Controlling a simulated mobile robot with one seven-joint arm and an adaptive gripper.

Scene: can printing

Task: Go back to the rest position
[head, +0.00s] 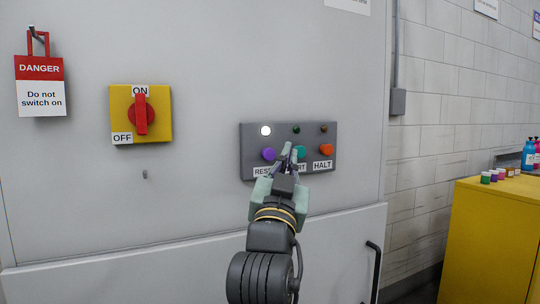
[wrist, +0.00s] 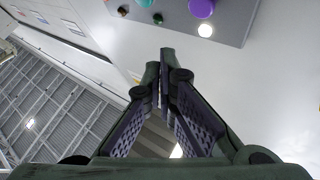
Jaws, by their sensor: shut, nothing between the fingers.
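My gripper (head: 287,152) is shut and empty in front of the grey button panel (head: 246,140) in the head view. Its fingertips overlap the area between the purple button (head: 268,154) and the teal button (head: 300,151); I cannot tell whether they touch the panel. An orange button (head: 326,149) sits at the right above the HALT label. The white lamp (head: 265,131) at the upper left is lit; the other two lamps look dark. In the wrist view the closed fingers (wrist: 166,62) point toward the panel (wrist: 237,33), with a visible gap below its edge.
A yellow rotary switch (head: 121,100) has its red handle upright at ON. A DANGER tag (head: 40,85) hangs on a hook at the upper left. A black door handle (head: 374,270) is at the lower right. A yellow cabinet (head: 490,240) with small jars and bottles stands at the right.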

